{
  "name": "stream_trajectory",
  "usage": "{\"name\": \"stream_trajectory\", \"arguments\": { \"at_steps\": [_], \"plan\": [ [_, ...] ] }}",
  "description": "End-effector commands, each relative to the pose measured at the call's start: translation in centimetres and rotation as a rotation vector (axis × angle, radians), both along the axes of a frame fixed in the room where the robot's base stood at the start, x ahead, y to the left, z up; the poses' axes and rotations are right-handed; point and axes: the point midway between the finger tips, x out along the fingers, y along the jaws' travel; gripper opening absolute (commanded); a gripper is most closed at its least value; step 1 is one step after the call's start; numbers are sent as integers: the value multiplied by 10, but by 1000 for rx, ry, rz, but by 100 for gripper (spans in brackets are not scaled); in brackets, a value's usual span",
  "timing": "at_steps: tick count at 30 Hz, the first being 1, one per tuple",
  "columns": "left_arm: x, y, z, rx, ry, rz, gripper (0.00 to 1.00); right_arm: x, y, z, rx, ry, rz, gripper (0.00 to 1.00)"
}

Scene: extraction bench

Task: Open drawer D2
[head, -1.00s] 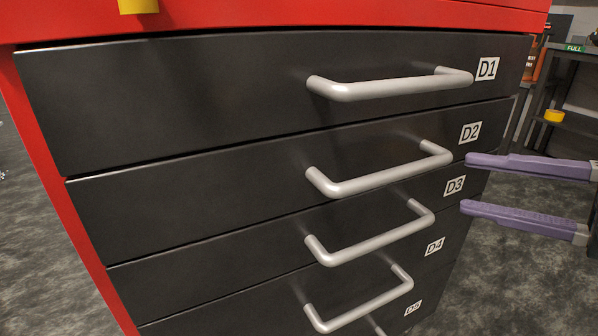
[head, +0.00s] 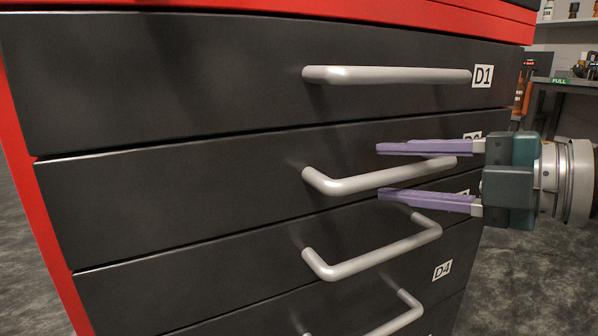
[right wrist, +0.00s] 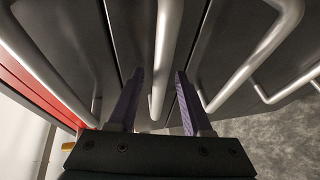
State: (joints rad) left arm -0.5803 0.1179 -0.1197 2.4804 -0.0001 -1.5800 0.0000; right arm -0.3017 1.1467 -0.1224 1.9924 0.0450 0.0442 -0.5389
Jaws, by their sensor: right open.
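Drawer D2 (head: 200,195) is the second dark drawer from the top and is closed. Its grey bar handle (head: 345,185) runs across the front. My right gripper (head: 378,171) is open, with one purple finger above the D2 handle and the other below it in the head view. The gripper partly covers the D2 label (head: 473,135). In the right wrist view the D2 handle (right wrist: 160,65) passes between the two spread fingers (right wrist: 155,92). I cannot tell whether either finger touches it. My left gripper is not in view.
Drawer D1 (head: 180,90) with its handle (head: 390,75) is above. The handle of D3 (head: 370,255) lies close under my lower finger, and drawer D4 is below. The cabinet frame (head: 22,210) is red. Shelving (head: 570,85) stands behind at right.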

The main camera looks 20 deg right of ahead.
Motion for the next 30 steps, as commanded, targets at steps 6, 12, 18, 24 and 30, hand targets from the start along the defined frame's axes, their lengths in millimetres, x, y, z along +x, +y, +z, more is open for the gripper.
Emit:
{"name": "stream_trajectory", "arguments": {
  "at_steps": [6, 12, 18, 24, 30],
  "plan": [
    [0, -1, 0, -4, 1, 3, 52, 0, 0, 0, 0, 0, 0, 45],
    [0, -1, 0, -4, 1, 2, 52, 0, 0, 0, 0, 0, 0, 23],
    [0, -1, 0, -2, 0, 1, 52, 0, 0, 0, 0, 0, 0, 0],
    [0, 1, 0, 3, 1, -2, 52, 0, 0, 0, 0, 0, 0, 0],
    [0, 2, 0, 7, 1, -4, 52, 0, 0, 0, 0, 0, 0, 0]
  ]
}}
